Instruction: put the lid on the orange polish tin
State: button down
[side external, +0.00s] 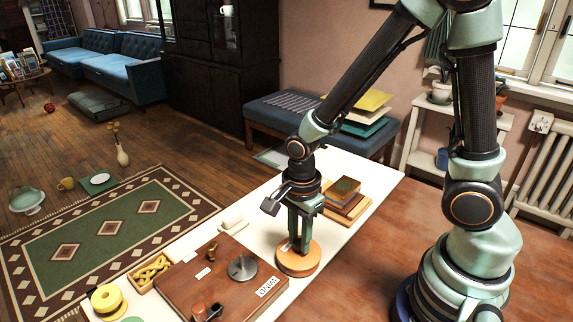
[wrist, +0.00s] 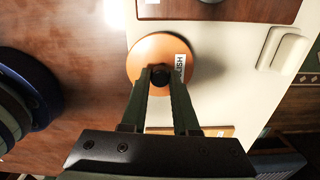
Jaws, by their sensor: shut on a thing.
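The orange polish tin (side external: 298,263) is a low round orange shape on the white table top, below my gripper. In the wrist view its round orange top (wrist: 146,50) carries a white label with partly readable letters. A small dark knob (wrist: 160,78) stands over that top, and my gripper (wrist: 160,74) is shut on it. In the side view my gripper (side external: 298,249) points straight down, its fingertips at the orange top. The knob seems to belong to the lid. I cannot see a seam, so I cannot tell whether the lid touches the tin.
A brown board (side external: 195,278) lies left of the tin, with a grey metal disc (side external: 242,268) and small bottles on it. Stacked books (side external: 344,190) stand behind on a wooden board. A white block (side external: 234,225) and yellow spool (side external: 107,298) are on the left.

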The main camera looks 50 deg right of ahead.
aim_at(299, 241)
jog(key=c, duration=0.6)
grip_release()
notch_tip(299, 241, up, 12)
dwell(0.4)
jog(key=d+r+n+t, duration=0.5)
jog(key=r+n, duration=0.2)
jog(key=n, duration=1.2)
jog(key=shift+s+d+r+t, duration=0.2)
jog(key=shift+s+d+t, duration=0.05)
jog(key=shift+d+t, duration=0.05)
